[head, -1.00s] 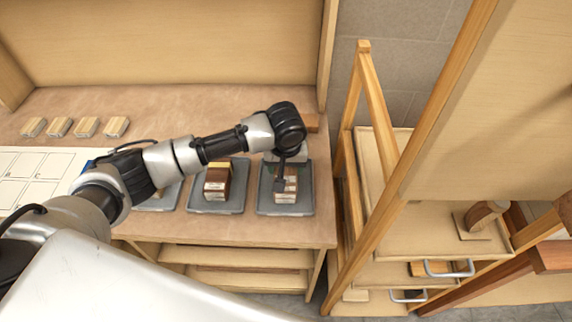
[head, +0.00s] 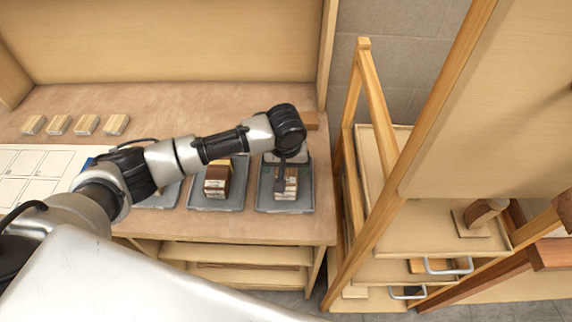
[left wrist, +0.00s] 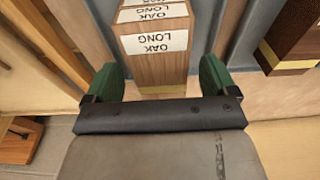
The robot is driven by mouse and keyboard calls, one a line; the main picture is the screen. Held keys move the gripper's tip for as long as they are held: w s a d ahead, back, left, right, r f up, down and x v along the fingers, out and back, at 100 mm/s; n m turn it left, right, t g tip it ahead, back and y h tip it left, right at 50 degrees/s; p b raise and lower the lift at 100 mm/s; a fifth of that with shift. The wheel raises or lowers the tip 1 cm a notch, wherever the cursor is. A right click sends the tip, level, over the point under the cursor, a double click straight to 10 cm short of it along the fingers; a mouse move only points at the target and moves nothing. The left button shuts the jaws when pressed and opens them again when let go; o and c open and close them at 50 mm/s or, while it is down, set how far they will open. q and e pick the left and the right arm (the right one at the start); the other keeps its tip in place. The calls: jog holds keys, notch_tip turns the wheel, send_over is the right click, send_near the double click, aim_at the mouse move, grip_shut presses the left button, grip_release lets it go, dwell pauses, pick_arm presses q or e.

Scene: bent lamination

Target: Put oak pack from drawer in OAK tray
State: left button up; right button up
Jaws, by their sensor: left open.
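Wooden packs with white labels reading "OAK LONG" (left wrist: 155,45) stand close together in the rightmost grey tray (head: 264,203) on the bench. They also show in the head view (head: 286,186). My left gripper (head: 287,158) is above this tray. In the left wrist view its two green fingers (left wrist: 158,80) are open, one on each side of the near pack, with gaps visible. The label on the tray itself cannot be read. The drawers (head: 440,268) in the wooden unit at the right are partly visible. My right gripper is not in view.
The tray to the left (head: 240,203) holds a dark brown block (head: 217,181). Several pale blocks (head: 87,124) stand in a row at the back left, behind a white grid sheet (head: 35,170). A wooden post (head: 435,110) rises between the bench and my right side.

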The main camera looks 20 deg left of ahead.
aim_at(286, 174)
pick_arm(q)
notch_tip(286, 174, up, 12)
jog(key=s+b, duration=0.1)
jog(key=shift+s+d, duration=0.25)
jog(key=shift+s, duration=0.1)
jog(key=shift+f, duration=0.2)
